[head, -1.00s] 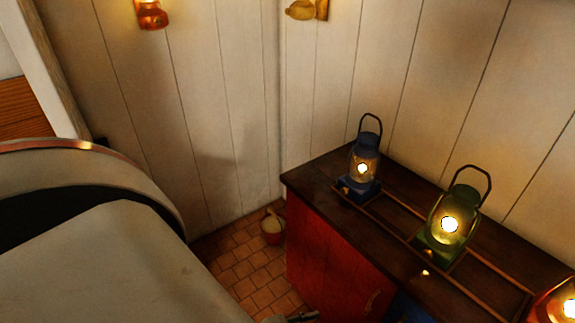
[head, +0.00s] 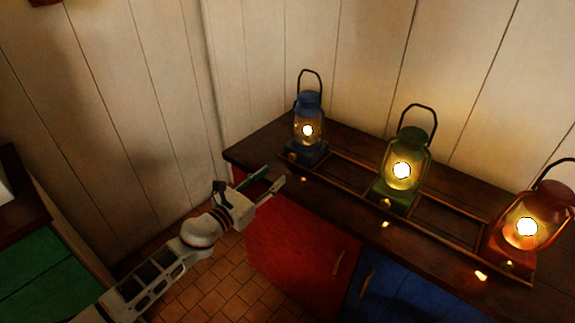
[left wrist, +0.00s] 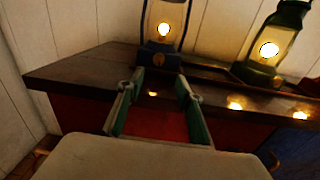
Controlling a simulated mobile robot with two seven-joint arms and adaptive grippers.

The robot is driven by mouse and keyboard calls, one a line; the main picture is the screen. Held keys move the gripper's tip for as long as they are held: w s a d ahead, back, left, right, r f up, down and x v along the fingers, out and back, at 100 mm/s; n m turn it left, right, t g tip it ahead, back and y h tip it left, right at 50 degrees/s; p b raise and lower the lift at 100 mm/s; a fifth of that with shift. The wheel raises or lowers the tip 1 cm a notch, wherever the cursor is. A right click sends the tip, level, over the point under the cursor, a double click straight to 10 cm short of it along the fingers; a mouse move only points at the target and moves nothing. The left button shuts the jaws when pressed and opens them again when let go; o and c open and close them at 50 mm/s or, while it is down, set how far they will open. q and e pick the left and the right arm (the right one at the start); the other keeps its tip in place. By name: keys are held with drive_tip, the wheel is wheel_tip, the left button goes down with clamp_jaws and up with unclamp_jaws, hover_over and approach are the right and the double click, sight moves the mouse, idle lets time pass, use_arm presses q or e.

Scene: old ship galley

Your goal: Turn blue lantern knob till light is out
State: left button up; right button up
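The blue lantern (head: 308,105) stands upright and lit at the left end of the dark counter. In the left wrist view the lantern (left wrist: 161,25) is straight ahead, with a small round brass knob (left wrist: 158,59) low on the front of its base. My left gripper (head: 271,179) is at the counter's front left edge, short of the lantern and apart from it. Its two green-padded fingers are spread with nothing between them, which also shows in the left wrist view (left wrist: 157,92). My right gripper is not in view.
A lit green lantern (head: 404,170) and a lit red lantern (head: 526,228) stand to the right along the counter (head: 345,225). A low wooden rail (head: 345,192) frames the lantern bases. The red cabinet door (head: 297,242) is below the counter edge. White plank walls close in behind.

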sight(291, 158)
use_arm(q)
drive_tip(key=m, duration=0.1)
drive_tip(key=w+m, duration=0.1)
drive_tip(key=shift+w+d+r+m, duration=0.2)
drive_tip(key=shift+w+r+m, duration=0.1)
drive_tip(key=shift+w+d, duration=0.2)
drive_tip(key=shift+w, duration=0.1)
drive_tip(key=b+x, duration=0.1)
drive_tip(key=x, duration=0.6)
drive_tip(key=shift+b, duration=0.3)
drive_tip(key=shift+s, duration=0.1)
clamp_jaws()
